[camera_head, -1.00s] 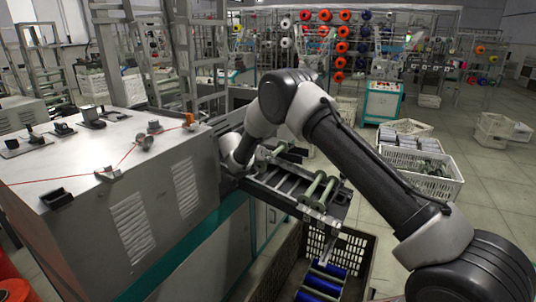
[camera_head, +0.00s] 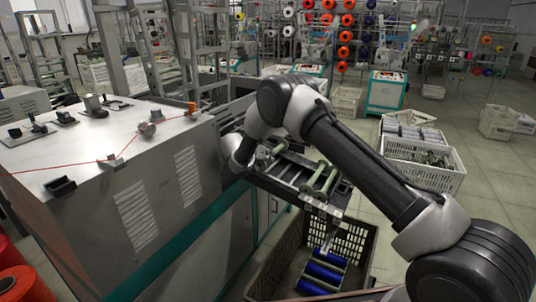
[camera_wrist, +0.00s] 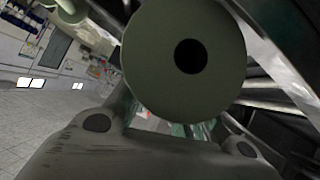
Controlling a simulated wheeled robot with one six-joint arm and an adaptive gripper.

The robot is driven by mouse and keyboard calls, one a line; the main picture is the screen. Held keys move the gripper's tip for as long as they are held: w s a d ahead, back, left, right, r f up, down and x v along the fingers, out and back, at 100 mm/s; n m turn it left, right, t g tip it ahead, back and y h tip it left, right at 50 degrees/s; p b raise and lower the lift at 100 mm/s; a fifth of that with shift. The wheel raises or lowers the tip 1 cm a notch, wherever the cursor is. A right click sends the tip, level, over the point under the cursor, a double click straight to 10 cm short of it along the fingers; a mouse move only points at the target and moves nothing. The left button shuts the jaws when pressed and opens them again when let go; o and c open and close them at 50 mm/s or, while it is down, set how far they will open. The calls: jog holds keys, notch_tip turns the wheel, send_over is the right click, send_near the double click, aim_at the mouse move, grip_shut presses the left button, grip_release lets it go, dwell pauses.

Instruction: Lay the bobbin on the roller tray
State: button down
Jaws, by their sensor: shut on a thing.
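In the wrist view, a dull green bobbin (camera_wrist: 150,85) shows end-on as a large round flange with a black centre hole. My gripper (camera_wrist: 172,120) is shut on this bobbin, and its two fingers reach up from below on either side. In the head view, the wrist end of my arm is beside the grey machine, at the left end of the roller tray (camera_head: 283,194). The gripper tips and the held bobbin are hidden there. Pale green bobbins (camera_head: 318,179) lie across the tray's right part. Whether the held bobbin touches the tray cannot be told.
The grey machine (camera_head: 150,215) stands directly left of the tray. A dark crate (camera_head: 275,265) holding blue-wound bobbins (camera_head: 325,270) is on the floor below. White crates (camera_head: 430,175) stand at the right. Open floor (camera_head: 500,220) lies farther right.

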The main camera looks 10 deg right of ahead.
dwell(0.4)
grip_release()
dwell(0.4)
jog(key=shift+r, duration=0.15)
dwell(1.0)
notch_tip(320, 180, up, 11)
dwell(1.3)
